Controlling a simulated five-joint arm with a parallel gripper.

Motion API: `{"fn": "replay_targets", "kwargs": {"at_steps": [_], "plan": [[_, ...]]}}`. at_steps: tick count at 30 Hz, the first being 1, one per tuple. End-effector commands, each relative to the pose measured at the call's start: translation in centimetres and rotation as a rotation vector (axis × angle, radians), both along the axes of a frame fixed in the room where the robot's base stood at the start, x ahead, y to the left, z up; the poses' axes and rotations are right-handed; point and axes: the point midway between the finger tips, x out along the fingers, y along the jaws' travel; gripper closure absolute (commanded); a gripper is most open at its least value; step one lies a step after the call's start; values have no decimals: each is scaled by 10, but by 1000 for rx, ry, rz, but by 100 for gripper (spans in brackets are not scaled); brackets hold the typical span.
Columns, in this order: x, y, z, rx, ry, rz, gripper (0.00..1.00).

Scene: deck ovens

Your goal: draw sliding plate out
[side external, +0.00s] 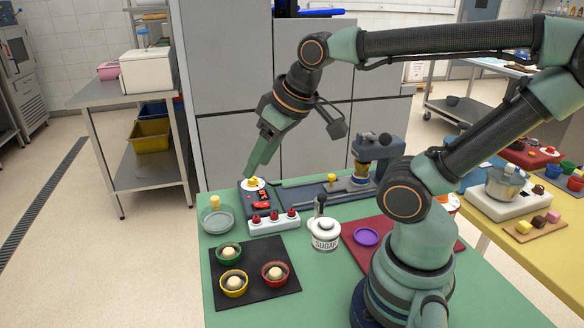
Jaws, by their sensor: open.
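A long dark rail unit (307,193) lies along the far edge of the green table. A small post with a yellow knob (332,177) stands on it near the middle. I take the flat piece under that knob to be the sliding plate, but its outline is too small to tell. A grey-blue press (378,148) stands over the rail's right end. A white disc (253,185) with a yellow item on it sits at the left end. My gripper (252,173) is open and points down just above this disc, well left of the knob. Contact cannot be told.
A white block with several red knobs (274,221) stands in front of the rail, beside a sugar jar (323,233). A glass dish (217,218) is at left. A black mat (256,286) holds coloured bowls. A purple dish (366,237) lies on a maroon mat (395,232).

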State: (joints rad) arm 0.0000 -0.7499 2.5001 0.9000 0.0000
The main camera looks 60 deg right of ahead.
Motion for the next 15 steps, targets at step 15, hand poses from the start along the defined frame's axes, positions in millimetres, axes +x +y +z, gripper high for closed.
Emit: {"fn": "replay_targets", "kwargs": {"at_steps": [15], "plan": [[34, -100, -1, 60, 161, -384, 38]]}}
